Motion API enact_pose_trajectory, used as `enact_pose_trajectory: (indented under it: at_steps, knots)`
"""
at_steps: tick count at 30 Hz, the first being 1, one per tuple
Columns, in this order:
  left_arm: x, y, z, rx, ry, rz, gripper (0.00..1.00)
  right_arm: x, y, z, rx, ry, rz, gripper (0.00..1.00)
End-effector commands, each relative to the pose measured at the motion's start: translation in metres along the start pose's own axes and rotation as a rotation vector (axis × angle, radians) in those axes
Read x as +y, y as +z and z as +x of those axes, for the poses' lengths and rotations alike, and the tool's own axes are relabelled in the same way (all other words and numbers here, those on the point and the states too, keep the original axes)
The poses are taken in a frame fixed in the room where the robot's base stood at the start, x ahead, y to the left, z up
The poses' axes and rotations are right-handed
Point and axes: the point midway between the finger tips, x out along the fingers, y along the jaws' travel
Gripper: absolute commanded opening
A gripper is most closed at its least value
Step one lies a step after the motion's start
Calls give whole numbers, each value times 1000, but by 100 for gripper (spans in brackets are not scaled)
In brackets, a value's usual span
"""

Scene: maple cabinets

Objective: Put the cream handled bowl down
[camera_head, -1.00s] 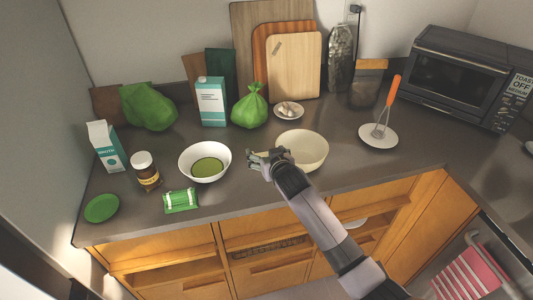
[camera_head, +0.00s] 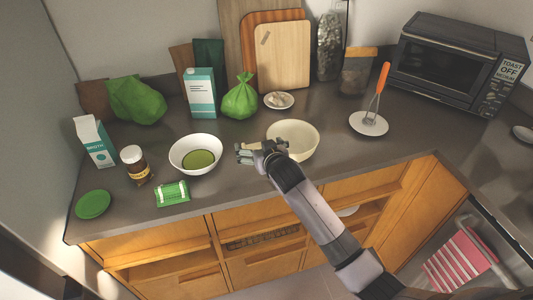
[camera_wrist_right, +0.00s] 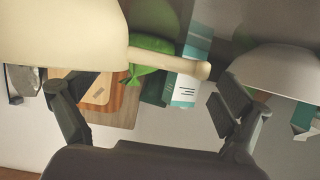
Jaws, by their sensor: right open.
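The cream handled bowl (camera_head: 297,144) rests upright on the dark counter, right of the white bowl (camera_head: 196,141). In the right wrist view the cream bowl (camera_wrist_right: 60,35) fills the upper left, and its short handle (camera_wrist_right: 175,63) points toward the space between the fingers. My right gripper (camera_head: 243,152) is at the bowl's left side, near the counter's front half. In the right wrist view its two fingers (camera_wrist_right: 150,105) are spread wide, with neither seen pressing on the handle. My wrist hides the bowl's near-left edge in the head view. My left gripper is not in view.
A green packet (camera_head: 172,194), a brown jar (camera_head: 136,165) and a green plate (camera_head: 93,204) lie to the left. A small plate (camera_head: 279,101) is behind the bowl. A whisk plate (camera_head: 369,124) and toaster oven (camera_head: 450,70) stand right. Counter is free right of the bowl.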

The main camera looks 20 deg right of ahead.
Motion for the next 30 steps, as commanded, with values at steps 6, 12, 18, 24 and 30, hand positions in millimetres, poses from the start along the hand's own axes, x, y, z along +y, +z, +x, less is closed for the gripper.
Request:
enact_pose_trajectory:
  at_steps: [6,12,18,24,30]
  knots:
    - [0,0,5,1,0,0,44,0,1,-44,3,-1,1,96]
    - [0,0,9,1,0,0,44,0,1,-79,1,0,1,96]
    - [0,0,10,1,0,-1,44,0,0,-97,1,0,1,96]
    - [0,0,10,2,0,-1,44,1,0,-101,0,1,1,96]
    - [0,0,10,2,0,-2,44,0,0,-100,1,1,1,96]
